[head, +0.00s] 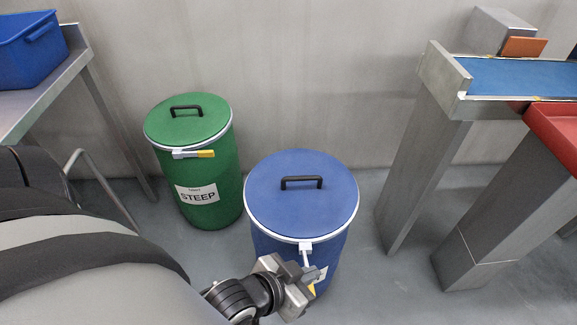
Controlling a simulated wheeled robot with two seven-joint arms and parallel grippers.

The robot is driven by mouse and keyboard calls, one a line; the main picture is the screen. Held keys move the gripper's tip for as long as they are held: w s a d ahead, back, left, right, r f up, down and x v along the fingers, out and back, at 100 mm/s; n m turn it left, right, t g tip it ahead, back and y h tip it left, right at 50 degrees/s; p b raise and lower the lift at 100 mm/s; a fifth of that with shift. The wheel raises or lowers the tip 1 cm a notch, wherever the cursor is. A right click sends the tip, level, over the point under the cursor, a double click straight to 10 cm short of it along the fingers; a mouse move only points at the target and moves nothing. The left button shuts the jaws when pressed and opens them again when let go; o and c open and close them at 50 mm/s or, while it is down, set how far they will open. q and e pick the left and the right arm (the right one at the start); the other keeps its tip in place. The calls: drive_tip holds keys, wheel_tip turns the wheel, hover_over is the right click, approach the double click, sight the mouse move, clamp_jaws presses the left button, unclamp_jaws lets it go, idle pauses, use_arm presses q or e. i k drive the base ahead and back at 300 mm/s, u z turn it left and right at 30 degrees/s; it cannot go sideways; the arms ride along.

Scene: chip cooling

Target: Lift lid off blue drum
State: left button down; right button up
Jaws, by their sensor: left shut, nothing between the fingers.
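The blue drum (262,240) stands on the floor at the lower middle of the head view. Its blue lid (300,208) is seated on top, with a black handle (301,179) across it and a pale ring around the rim. A clasp (305,246) sits at the near side of the ring, and its lever points down toward a yellow end (311,289). My left gripper (308,287) is low beside the drum's near side, at the lever, shut and empty. It partly hides the lever and a white label. Whether it touches the lever I cannot tell. My right gripper is not in view.
A green drum (225,165) labelled STEEP stands behind left, lid on. A metal table with a blue bin (32,50) is at the far left. A conveyor with a blue belt (515,78) and a red tray (555,125) stand at the right. Floor right of the drum is clear.

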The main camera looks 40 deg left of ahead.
sight(295, 193)
drive_tip(key=z, duration=1.1)
drive_tip(key=k, duration=0.6)
drive_tip(key=u, duration=1.45)
drive_tip(key=i, duration=0.4)
drive_tip(key=u, duration=0.25)
drive_tip(key=k, duration=0.5)
drive_tip(key=u, duration=1.2)
drive_tip(key=i, duration=0.9)
drive_tip(key=z, duration=0.6)
